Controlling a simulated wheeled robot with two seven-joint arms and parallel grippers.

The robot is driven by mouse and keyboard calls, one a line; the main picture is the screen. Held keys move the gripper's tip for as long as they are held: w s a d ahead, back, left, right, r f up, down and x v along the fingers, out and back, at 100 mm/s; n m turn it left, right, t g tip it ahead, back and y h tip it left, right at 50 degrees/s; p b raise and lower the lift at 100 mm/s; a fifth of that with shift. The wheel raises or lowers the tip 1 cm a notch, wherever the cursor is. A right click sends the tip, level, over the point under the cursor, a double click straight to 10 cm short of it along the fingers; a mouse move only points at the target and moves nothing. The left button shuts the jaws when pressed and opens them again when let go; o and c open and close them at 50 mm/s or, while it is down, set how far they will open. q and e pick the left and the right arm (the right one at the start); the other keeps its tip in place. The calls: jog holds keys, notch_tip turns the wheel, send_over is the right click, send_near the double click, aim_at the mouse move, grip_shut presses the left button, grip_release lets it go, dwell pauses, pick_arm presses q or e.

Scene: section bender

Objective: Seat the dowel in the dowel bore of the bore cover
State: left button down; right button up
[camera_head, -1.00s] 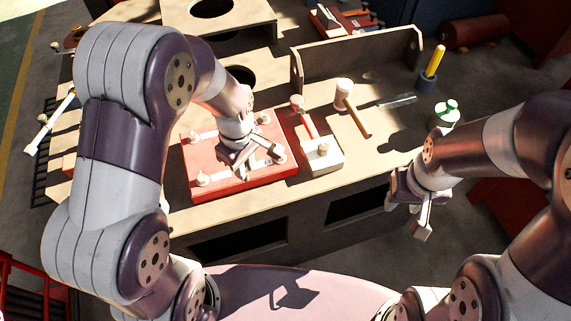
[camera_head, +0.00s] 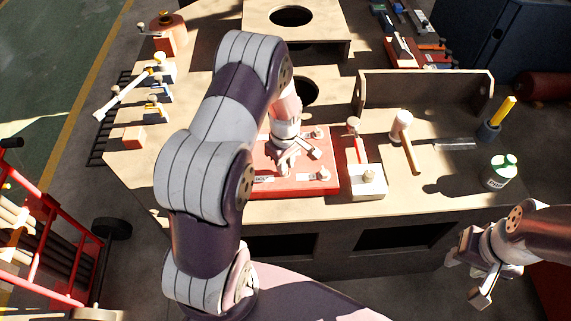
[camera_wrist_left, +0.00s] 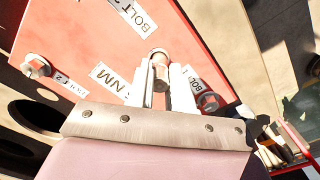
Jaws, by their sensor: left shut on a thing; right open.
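The bore cover (camera_head: 300,188) is a red plate with white labels on the workbench, its left part hidden behind my left arm. It also fills much of the left wrist view (camera_wrist_left: 75,45). My left gripper (camera_head: 286,163) is above the plate. In the left wrist view, it is shut on a short pale cylinder, apparently the dowel (camera_wrist_left: 160,68), between its fingers. I cannot tell whether the dowel touches the plate, and I cannot make out the dowel bore. My right gripper (camera_head: 468,275) is open and empty, off the front right of the bench.
Bolt heads (camera_head: 323,173) stand up from the plate. Right of it are a white block with a knob (camera_head: 366,185), a red-handled tool (camera_head: 358,148), a mallet (camera_head: 402,125) and a green-topped can (camera_head: 500,173). The bench's front right is mostly clear.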

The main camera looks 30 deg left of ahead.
pick_arm(q)
jog(key=shift+w+f, duration=0.1)
jog(key=shift+f, duration=0.75)
jog(key=shift+f, duration=0.1)
jog(key=c, duration=1)
grip_release()
notch_tip(320, 180, up, 13)
jog(key=s+d+r+m, duration=0.1)
jog(key=s+d+m, duration=0.1)
jog(key=s+m, duration=0.2)
jog(key=s+d+r+m+t, duration=0.1)
jog(key=s+d+m, duration=0.2)
jog(key=s+m, duration=0.2)
jog(key=s+d+r+m, duration=0.2)
jog(key=s+d+m, duration=0.1)
jog(key=s+m, duration=0.1)
jog(key=shift+s+d+m+b, duration=0.1)
jog(key=shift+s+m+b, duration=0.2)
jog(key=shift+m, duration=0.3)
